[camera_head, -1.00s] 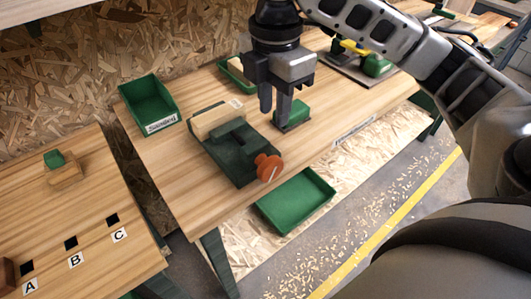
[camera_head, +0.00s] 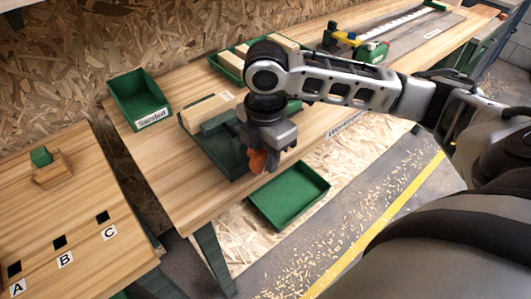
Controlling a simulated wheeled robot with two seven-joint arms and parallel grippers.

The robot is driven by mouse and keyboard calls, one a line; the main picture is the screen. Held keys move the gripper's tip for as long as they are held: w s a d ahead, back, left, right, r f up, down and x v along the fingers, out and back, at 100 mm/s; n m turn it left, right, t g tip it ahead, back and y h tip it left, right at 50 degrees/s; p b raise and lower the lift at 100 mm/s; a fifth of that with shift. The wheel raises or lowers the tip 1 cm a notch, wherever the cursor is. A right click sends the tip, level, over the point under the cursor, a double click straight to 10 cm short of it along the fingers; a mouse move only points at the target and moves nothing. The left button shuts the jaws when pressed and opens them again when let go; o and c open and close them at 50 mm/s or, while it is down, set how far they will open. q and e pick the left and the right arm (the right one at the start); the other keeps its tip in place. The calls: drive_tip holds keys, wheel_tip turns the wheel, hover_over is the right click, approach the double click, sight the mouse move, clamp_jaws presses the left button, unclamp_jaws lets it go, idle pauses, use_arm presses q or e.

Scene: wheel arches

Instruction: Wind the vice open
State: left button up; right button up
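The dark green vice (camera_head: 220,150) is on the wooden bench, with a pale wooden block (camera_head: 205,110) at its back end. Its orange handwheel (camera_head: 258,162) is at the front end and is mostly hidden by my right gripper (camera_head: 264,160). The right gripper points down at the wheel, with its fingertips overlapping it in the picture. I cannot tell whether its fingers are closed on the wheel. My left gripper is not in view.
A green bin labelled "Sanded" (camera_head: 138,97) stands left of the vice. A green tray with wooden blocks (camera_head: 228,66) lies behind it. An empty green tray (camera_head: 288,196) is below the bench's front edge. A side table (camera_head: 75,205) has slots marked A, B, C.

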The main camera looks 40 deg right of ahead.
drive_tip(key=shift+c, duration=0.3)
clamp_jaws()
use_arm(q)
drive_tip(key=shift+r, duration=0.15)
use_arm(e)
drive_tip(key=shift+a+r+h+p, duration=0.15)
drive_tip(key=shift+r+h+p, duration=0.05)
drive_tip(key=shift+h+p, duration=0.55)
drive_tip(key=shift+a+h+p, duration=0.1)
drive_tip(key=shift+h+p, duration=0.2)
drive_tip(key=shift+h, duration=0.55)
drive_tip(key=h, duration=0.3)
drive_tip(key=shift+w+a+r+t+h, duration=0.1)
drive_tip(key=shift+w+a+t+h, duration=0.05)
drive_tip(key=shift+t+h, duration=0.25)
drive_tip(key=h, duration=0.5)
drive_tip(key=shift+a, duration=0.3)
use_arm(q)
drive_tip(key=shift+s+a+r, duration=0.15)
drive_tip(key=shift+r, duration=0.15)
use_arm(e)
drive_tip(key=shift+s+a+f+t+h, duration=0.1)
drive_tip(key=shift+f+t+h, duration=0.1)
drive_tip(key=shift+h, duration=0.65)
drive_tip(key=shift+s+f+t+h, duration=0.1)
drive_tip(key=shift+f+h, duration=0.05)
drive_tip(key=shift+h, duration=0.7)
